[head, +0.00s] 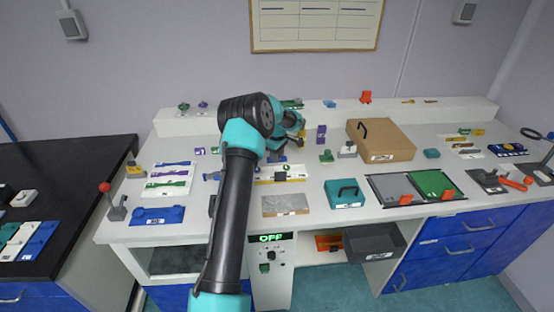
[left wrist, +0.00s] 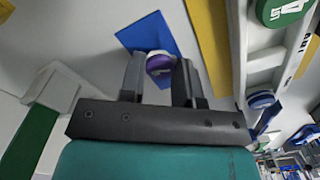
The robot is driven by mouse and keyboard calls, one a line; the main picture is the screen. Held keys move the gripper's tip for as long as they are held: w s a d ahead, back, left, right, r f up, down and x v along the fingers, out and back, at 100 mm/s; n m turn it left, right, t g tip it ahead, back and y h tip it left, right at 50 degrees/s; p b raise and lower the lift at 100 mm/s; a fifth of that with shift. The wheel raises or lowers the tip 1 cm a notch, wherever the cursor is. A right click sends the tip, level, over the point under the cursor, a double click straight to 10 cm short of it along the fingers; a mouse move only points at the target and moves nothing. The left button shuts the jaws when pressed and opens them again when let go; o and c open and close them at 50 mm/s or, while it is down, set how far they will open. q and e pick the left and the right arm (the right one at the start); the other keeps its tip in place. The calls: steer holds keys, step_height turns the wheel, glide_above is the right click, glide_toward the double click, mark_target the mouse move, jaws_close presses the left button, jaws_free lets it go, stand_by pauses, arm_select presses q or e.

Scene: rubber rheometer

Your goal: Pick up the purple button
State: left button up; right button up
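The purple button (left wrist: 159,63) shows in the left wrist view, a small round piece with a white part, in front of a blue piece (left wrist: 148,35). My left gripper (left wrist: 160,75) has one finger on each side of it, with no clear gap, so it looks shut on the button. I cannot tell whether the button is clear of the blue piece. In the head view my left gripper (head: 277,150) is low over the middle of the bench, and my arm hides the button. My right gripper is not in view.
A white rack with a green round piece (left wrist: 282,10) is close by on the right in the left wrist view. In the head view a cardboard box (head: 385,143), a teal box (head: 344,194) and a grey plate (head: 285,206) are to the right and front.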

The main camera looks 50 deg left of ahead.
arm_select(q)
steer(key=c, duration=0.4)
steer(key=shift+r, duration=0.1)
step_height(320, 180, up, 10)
steer(key=shift+f, duration=0.1)
stand_by(0.4)
